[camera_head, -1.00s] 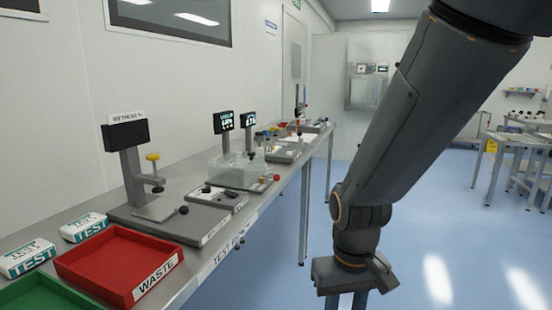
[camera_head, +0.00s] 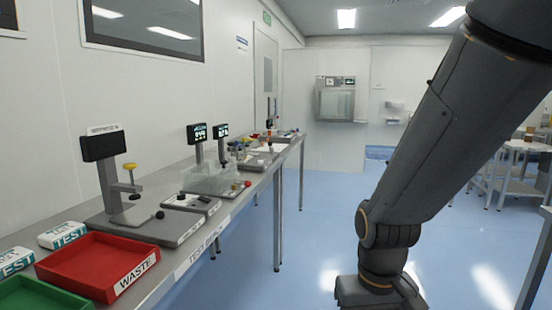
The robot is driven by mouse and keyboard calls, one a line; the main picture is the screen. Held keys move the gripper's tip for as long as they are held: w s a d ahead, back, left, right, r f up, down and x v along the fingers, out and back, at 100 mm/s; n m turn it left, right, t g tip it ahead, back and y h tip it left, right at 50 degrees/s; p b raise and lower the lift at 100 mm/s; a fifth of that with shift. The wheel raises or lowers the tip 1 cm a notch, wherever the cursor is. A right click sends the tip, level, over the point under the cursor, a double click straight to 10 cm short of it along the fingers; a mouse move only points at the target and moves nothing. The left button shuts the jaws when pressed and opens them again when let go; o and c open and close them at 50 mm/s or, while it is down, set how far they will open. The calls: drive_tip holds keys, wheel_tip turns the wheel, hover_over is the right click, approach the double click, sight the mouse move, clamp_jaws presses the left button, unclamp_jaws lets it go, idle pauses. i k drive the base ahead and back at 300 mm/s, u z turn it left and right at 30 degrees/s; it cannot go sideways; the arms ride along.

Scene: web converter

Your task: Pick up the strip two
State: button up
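I cannot make out strip two in this view. White boxes marked TEST (camera_head: 62,235) stand on the bench at the lower left, and their contents are hidden. My gripper (camera_head: 381,303) hangs at the bottom edge, right of the bench and over the blue floor. Its fingers are cut off by the frame, so its opening and any load cannot be seen.
A grey bench (camera_head: 190,252) runs along the left wall. It bears a red WASTE tray (camera_head: 128,277), a green tray (camera_head: 40,297), a grey test stand (camera_head: 140,226) and a clear container (camera_head: 207,181). Open floor (camera_head: 310,240) lies right of it.

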sight(243, 159)
drive_tip(key=z, duration=0.65)
drive_tip(key=i, duration=1.8)
drive_tip(key=u, duration=1.15)
drive_tip(key=i, duration=0.7)
drive_tip(key=u, duration=0.75)
